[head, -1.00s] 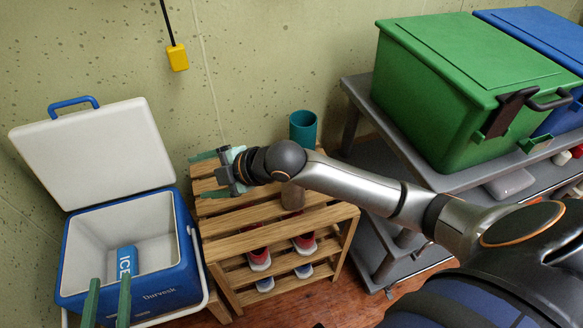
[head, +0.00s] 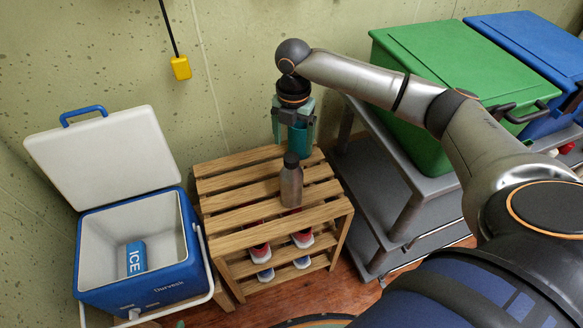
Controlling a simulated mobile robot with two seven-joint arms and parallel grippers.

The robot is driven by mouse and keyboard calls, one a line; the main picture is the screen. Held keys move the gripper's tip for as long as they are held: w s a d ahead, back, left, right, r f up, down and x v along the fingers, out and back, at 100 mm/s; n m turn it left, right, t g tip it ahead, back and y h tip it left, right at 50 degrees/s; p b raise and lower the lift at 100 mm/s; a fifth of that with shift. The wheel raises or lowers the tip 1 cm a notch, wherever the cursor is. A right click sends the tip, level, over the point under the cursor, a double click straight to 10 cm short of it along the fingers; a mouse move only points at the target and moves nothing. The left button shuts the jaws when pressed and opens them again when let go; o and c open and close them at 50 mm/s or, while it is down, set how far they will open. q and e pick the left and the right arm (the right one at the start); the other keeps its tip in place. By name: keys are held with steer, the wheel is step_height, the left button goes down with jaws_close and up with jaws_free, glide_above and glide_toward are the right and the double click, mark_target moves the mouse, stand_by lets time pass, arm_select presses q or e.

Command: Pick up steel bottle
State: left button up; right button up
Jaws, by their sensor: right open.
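The steel bottle (head: 291,184), grey with a dark cap, stands upright on the top slats of the wooden rack (head: 240,217). My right gripper (head: 295,139) is open and points down behind the bottle, at the rack's back edge. Its green fingers are on either side of a teal cup (head: 300,143), which is partly hidden by the gripper; I cannot tell if they touch it. The bottle is apart from the fingers, nearer to me. Only a small green tip, seemingly of my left gripper (head: 180,324), shows at the bottom edge.
An open blue and white cooler (head: 177,279) with a blue ice pack (head: 136,258) stands left of the rack. Shoes (head: 260,252) sit on the lower shelves. A grey shelf unit (head: 375,170) with green (head: 450,70) and blue bins (head: 530,45) stands right.

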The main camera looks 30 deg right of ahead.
mark_target(291, 157)
steer(key=shift+s+a+f+b, duration=0.1)
steer(key=shift+f+b, duration=0.1)
steer(key=shift+f, duration=0.85)
steer(key=shift+a+f+b, duration=0.1)
steer(key=shift+f+b, duration=0.05)
steer(key=shift+f, duration=0.9)
steer(key=shift+s+a+f+b, duration=0.1)
steer(key=shift+f+b, duration=0.1)
steer(key=shift+f, duration=0.85)
steer(key=shift+c, duration=0.2)
jaws_close()
steer(key=shift+w+r, duration=0.1)
